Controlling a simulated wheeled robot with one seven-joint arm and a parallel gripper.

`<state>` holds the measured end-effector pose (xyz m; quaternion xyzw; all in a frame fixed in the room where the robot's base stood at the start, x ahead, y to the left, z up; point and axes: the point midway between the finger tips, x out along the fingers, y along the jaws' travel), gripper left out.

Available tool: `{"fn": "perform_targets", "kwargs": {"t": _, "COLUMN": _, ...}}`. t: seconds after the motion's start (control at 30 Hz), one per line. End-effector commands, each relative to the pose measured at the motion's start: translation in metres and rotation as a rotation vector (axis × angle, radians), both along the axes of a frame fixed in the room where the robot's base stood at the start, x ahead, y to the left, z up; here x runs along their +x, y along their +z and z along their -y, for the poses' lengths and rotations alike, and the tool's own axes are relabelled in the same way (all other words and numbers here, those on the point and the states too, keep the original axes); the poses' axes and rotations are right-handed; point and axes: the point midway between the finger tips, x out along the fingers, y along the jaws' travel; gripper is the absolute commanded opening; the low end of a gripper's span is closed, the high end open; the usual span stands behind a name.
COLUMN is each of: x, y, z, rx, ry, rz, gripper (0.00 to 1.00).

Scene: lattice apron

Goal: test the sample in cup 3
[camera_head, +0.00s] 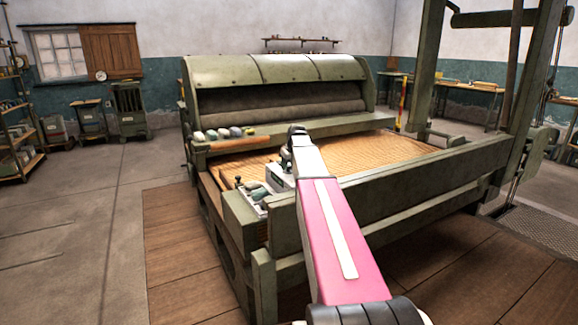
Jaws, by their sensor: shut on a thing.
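My arm reaches forward from the bottom over the green machine's near side. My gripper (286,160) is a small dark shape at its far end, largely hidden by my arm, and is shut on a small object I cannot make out. Just below it is a pale box-like piece (279,177) on the machine's near left corner. Beside that, greenish rounded pieces (255,191) sit on a light tray, with a small dark knob (238,181) behind. I cannot make out a numbered cup 3 or any sample.
The green machine (275,70) has a wide roller under a curved hood. Several rounded pieces (222,133) line its left ledge. A slatted wooden bed (385,151) lies beyond my arm. Tall posts (425,70) rise at right. The concrete floor (80,215) at left is clear.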

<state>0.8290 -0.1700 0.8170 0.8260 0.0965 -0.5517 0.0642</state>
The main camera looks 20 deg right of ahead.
Motion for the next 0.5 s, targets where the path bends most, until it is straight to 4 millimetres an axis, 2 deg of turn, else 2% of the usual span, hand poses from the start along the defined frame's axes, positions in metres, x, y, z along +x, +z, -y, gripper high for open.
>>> {"fn": "perform_targets", "kwargs": {"t": 0.5, "x": -0.0001, "y": 0.0001, "z": -0.0003, "rx": 0.0, "ry": -0.057, "rz": 0.0, "gripper": 0.18}}
